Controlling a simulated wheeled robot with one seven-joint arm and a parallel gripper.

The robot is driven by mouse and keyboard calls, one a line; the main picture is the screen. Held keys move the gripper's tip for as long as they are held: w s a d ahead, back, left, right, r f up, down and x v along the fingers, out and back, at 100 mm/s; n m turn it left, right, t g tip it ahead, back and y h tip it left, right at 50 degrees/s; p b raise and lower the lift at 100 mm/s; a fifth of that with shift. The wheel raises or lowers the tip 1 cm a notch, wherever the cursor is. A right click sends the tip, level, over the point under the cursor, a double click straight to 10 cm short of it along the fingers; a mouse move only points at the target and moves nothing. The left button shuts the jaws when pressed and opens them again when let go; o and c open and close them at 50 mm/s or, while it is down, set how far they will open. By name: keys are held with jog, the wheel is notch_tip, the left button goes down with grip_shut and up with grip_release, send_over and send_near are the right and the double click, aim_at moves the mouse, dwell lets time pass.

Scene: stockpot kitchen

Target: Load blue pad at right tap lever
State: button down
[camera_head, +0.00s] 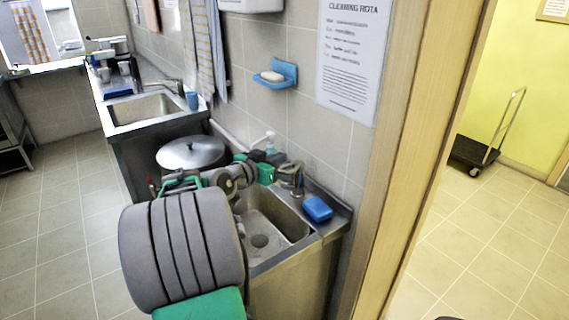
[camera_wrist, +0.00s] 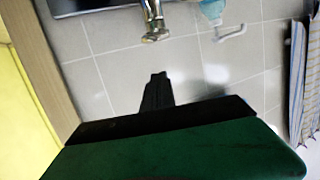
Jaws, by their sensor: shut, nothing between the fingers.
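The blue pad (camera_head: 317,208) lies on the steel ledge to the right of the near sink in the head view. The metal tap (camera_head: 291,178) stands at the back of that sink, left of the pad. A tap also shows at the top of the wrist view (camera_wrist: 153,27); I cannot make out its levers clearly. My gripper (camera_wrist: 156,77) is shut, with empty dark fingertips pointing towards the tap, apart from it in the picture. In the head view my arm reaches over the near sink to the tap area and hides part of the sink. The pad is not visible in the wrist view.
A large lidded steel pot (camera_head: 192,152) stands left of the near sink (camera_head: 286,218). A soap bottle (camera_wrist: 211,10) is beside the tap. A blue soap dish (camera_head: 283,74) is on the tiled wall. A wooden door frame (camera_head: 413,150) bounds the right side.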

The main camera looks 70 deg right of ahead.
jog(key=w+a+r+n+t+p, duration=0.1)
jog(key=w+a+r+n+p, duration=0.1)
jog(key=w+a+p, duration=0.4)
jog(key=s+a+f+n+y, duration=0.1)
jog(key=a+f+n, duration=0.2)
jog(key=f+n, duration=0.3)
jog(key=s+a+f+n, duration=0.1)
jog(key=a+f+n, duration=0.2)
jog(key=f+n, duration=0.3)
jog(key=s+d+r+n+p, duration=0.2)
jog(key=d+n, duration=1)
jog(key=n, duration=1)
jog(key=shift+s+g+h+p, duration=0.4)
jog(key=shift+s+p, duration=0.15)
jog(key=shift+p, duration=0.15)
